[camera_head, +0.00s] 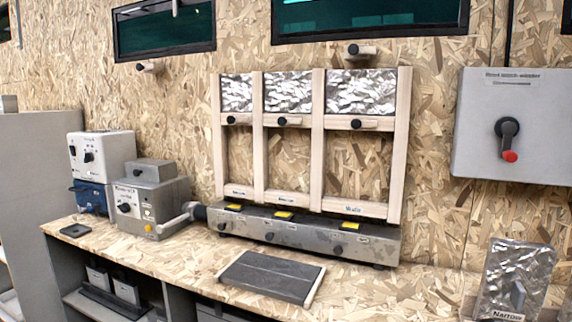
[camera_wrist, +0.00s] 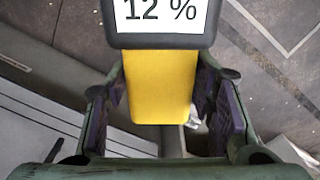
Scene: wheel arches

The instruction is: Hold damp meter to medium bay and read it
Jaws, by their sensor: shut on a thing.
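In the wrist view my gripper (camera_wrist: 165,115) is shut on the damp meter (camera_wrist: 160,85). The meter has a yellow body and a dark head with a white display reading "12 %"; the top of the display is cut off. In the head view neither my gripper nor the meter can be made out. The pale wooden frame (camera_head: 319,140) stands against the chipboard wall with three bays of differing width. The middle bay (camera_head: 287,158) lies between the narrower left bay (camera_head: 240,155) and the wider right bay (camera_head: 355,165). Silvery sheets cover the top of each bay; their labels are too small to read surely.
A long grey metal unit (camera_head: 300,236) with yellow labels sits below the frame on the chipboard bench (camera_head: 345,300). A grey machine (camera_head: 150,200) stands left. A dark panel (camera_head: 268,278) lies in front. A foil panel marked "Narrow" (camera_head: 515,275) leans at right. The wrist view shows grey floor (camera_wrist: 270,40).

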